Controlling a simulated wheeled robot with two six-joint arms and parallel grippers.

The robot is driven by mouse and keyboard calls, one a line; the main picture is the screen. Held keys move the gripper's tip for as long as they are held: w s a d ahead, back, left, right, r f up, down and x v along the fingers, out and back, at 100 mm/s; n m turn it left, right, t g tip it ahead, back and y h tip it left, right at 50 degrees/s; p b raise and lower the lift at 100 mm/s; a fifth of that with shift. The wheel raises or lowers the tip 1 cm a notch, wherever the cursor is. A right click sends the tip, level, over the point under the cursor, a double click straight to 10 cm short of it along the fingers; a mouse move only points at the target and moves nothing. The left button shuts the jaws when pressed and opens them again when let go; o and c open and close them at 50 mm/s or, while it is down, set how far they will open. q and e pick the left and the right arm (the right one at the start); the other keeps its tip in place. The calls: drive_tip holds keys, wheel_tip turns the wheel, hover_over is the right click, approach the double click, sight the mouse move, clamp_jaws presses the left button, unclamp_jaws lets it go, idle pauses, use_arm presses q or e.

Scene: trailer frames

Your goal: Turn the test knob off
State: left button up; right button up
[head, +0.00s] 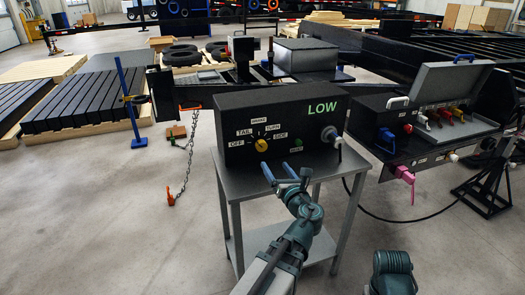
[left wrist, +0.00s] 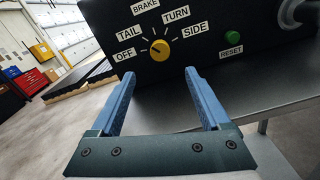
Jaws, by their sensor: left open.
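The yellow test knob (head: 261,145) is on the front of a black box (head: 230,150) with OFF, TAIL, BRAKE, TURN and SIDE labels around it. In the left wrist view the knob (left wrist: 160,47) carries a small dark mark on its left part; I cannot tell for certain which label it points to. The OFF label (left wrist: 125,54) is left of the knob. My left gripper (head: 276,168) is open and empty, in front of and below the knob, apart from it. In the left wrist view the knob appears above the gap between the fingertips (left wrist: 159,75).
The box stands on a grey metal table (head: 225,185). A green RESET button (left wrist: 232,37) is right of the knob, and a grey plug (head: 330,135) sticks out farther right. A green LOW sign (head: 322,108) is lit. A second connector box (head: 400,165) stands right.

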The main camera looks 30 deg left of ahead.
sight(262, 147)
use_arm(q)
drive_tip(key=x, duration=1.3)
drive_tip(key=shift+a, duration=0.15)
clamp_jaws()
